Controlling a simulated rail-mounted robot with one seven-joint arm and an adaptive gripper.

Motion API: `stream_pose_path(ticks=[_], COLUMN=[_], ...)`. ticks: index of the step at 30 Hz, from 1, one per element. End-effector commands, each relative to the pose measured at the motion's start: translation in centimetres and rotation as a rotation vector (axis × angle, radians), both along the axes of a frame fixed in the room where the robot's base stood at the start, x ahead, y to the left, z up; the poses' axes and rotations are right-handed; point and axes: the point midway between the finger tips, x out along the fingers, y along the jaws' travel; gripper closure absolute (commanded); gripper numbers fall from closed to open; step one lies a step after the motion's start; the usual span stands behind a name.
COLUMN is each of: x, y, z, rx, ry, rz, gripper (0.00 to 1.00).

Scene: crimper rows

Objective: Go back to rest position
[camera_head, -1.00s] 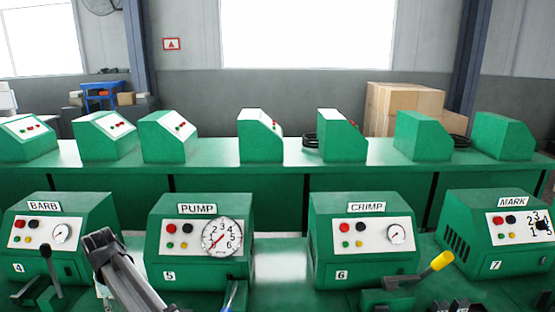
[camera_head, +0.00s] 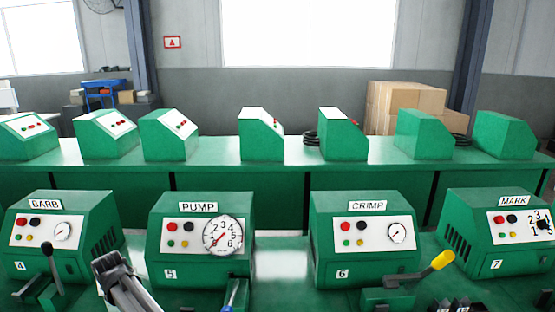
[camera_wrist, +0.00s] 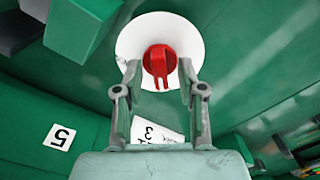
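My gripper (camera_wrist: 159,68) is in the wrist view with its two fingers spread apart. A red knob (camera_wrist: 160,60) on a round white plate (camera_wrist: 128,42) shows between the fingertips, with a gap on each side. I cannot tell how far beyond the tips it is. A label reading 5 (camera_wrist: 59,136) is at the left. In the head view, a grey part of my arm stands in front of the machines between BARB and PUMP; the fingers cannot be made out there.
Green machines stand in a row: BARB (camera_head: 90,215), PUMP (camera_head: 200,270), CRIMP (camera_head: 365,270) and MARK (camera_head: 480,225). Levers stick up at BARB (camera_head: 53,268) and CRIMP (camera_head: 430,270). A green bench (camera_head: 220,172) with more housings is behind.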

Motion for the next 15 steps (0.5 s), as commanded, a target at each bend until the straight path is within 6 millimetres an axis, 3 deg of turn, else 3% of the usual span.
stream_pose_path(ticks=[15], x=[0.00], y=[0.00], z=[0.13], rx=[0.000], ry=[0.000], rz=[-0.464], gripper=[0.60])
